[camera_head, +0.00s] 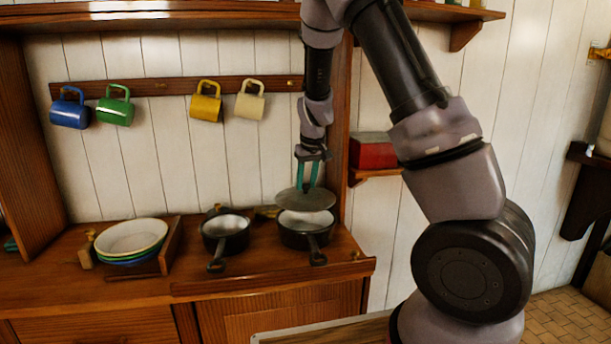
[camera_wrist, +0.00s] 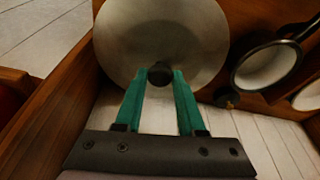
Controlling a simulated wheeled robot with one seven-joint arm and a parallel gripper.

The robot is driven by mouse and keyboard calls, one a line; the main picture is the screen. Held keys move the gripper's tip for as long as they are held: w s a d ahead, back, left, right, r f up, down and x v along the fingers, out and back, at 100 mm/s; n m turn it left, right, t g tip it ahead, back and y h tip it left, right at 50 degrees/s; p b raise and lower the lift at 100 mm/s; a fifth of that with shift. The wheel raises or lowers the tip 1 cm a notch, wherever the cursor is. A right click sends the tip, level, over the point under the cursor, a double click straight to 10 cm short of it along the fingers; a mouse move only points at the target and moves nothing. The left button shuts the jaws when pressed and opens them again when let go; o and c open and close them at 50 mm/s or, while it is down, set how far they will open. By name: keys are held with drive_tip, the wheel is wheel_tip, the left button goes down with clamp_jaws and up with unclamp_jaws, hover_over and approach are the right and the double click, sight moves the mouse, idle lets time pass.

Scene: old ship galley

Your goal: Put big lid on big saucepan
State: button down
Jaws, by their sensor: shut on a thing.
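My gripper (camera_head: 308,174) has teal fingers and is shut on the dark knob of the big lid (camera_head: 305,200). In the wrist view the fingertips (camera_wrist: 159,78) close around the knob at the middle of the round grey lid (camera_wrist: 185,30). In the head view the lid is above the big saucepan (camera_head: 306,238), the right one of two dark pans, and hides its back part. The pan's pale inside shows below the lid's front edge, so the lid looks raised and a little toward the back. The wrist view does not show this saucepan clearly; the lid covers that area.
A smaller dark saucepan (camera_head: 226,234) stands to the left and shows in the wrist view (camera_wrist: 265,65). Stacked bowls (camera_head: 131,238) sit further left. Mugs hang on a rail (camera_head: 170,86) above. A wooden upright (camera_head: 340,150) and a red box (camera_head: 373,155) are close to the right.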

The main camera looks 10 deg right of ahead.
sight(307, 194)
drive_tip(key=shift+f, duration=2.55)
drive_tip(key=shift+s+f, duration=0.15)
drive_tip(key=shift+f, duration=0.25)
drive_tip(key=shift+c, duration=2.1)
unclamp_jaws()
drive_tip(key=shift+r, duration=3.55)
